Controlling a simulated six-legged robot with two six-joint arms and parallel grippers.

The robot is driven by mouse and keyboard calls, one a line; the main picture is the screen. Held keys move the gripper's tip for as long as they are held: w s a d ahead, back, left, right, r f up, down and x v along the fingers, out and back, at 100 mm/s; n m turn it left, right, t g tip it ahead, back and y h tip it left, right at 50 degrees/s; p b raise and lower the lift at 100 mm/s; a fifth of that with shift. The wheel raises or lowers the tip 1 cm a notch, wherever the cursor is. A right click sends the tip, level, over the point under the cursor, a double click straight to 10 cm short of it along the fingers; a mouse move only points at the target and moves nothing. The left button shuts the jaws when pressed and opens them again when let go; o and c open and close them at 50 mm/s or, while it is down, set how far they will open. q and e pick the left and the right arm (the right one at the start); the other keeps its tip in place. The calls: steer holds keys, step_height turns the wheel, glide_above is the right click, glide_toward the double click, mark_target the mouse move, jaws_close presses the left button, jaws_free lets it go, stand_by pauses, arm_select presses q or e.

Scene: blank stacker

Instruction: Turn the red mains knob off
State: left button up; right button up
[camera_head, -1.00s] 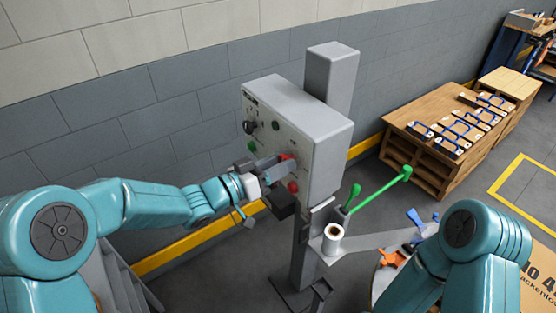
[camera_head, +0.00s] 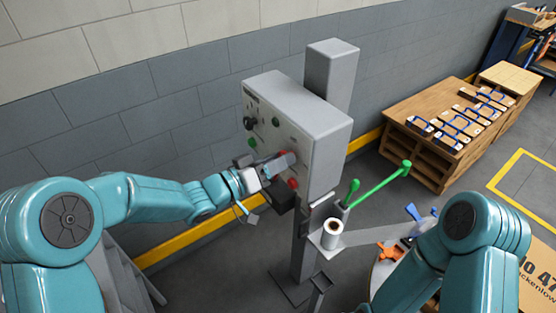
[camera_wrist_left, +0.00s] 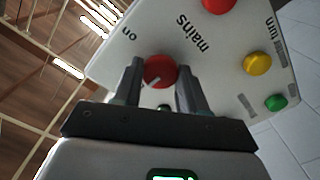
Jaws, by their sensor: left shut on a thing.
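The red mains knob (camera_wrist_left: 160,71) is round, with a pale mark pointing to the lower left in the left wrist view. It sits on the pale control panel (camera_wrist_left: 120,62) between the printed words "on" and "mains". My left gripper (camera_wrist_left: 160,88) has a finger on either side of the knob and is shut on it. In the head view my left gripper (camera_head: 277,165) is at the front face of the grey control box (camera_head: 305,115) and hides much of the knob's area.
The panel also bears another red control (camera_wrist_left: 218,4), a yellow button (camera_wrist_left: 257,63) and a green button (camera_wrist_left: 276,102). Green-handled levers (camera_head: 380,185) and a white roll (camera_head: 332,229) are right of the post.

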arm_select(q)
steer(key=o, duration=1.1)
steer(key=shift+c, duration=0.2)
steer(key=b+v, duration=0.3)
steer(key=v, duration=1.3)
steer(key=shift+b, duration=0.35)
steer(key=shift+a+r, duration=0.1)
steer(key=shift+a, duration=0.05)
